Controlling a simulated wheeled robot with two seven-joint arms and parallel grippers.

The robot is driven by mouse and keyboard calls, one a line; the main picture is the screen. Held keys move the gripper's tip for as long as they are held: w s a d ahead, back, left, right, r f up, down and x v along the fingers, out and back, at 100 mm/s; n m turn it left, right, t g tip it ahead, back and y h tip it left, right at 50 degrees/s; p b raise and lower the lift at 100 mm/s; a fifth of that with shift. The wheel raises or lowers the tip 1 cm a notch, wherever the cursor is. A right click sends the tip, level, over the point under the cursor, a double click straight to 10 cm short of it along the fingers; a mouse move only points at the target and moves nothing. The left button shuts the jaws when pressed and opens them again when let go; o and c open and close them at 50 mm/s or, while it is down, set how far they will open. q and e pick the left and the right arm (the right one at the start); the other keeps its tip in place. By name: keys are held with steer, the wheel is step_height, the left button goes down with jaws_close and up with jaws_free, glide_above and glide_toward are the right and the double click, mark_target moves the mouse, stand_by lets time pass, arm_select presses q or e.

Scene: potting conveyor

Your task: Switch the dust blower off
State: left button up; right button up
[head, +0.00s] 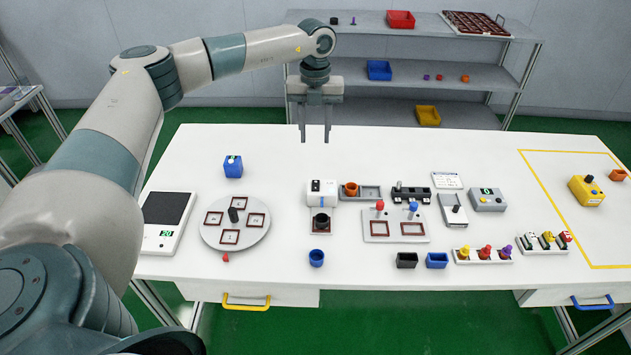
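My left gripper (315,135) hangs pointing down over the back edge of the white table, its two fingers apart with nothing between them. No label readable here names the dust blower. Candidates are a white box (322,187) with a small black-and-white part on top and a dark cup in front, a blue box (233,168) with a white-and-green top, and a white unit with a dark lever (453,210). The gripper is behind the white box, touching none of them. Switch positions are too small to tell. My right gripper is out of view.
A round turntable (235,243) and a scale (165,218) stand at left. A fixture with red and blue knobs (396,228), a grey display box (487,201) and small bins (407,260) stand right of centre. A yellow box (586,191) sits inside the yellow outline. A shelf rack (420,75) stands behind.

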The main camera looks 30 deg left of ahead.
arm_select(q)
steer(key=shift+f, duration=0.15)
steer(key=p, duration=0.7)
glide_toward(316, 189)
step_height(316, 189, down, 6)
steer(key=shift+a+r, duration=0.1)
steer(key=shift+r, duration=0.15)
steer(key=shift+f, duration=0.7)
jaws_close()
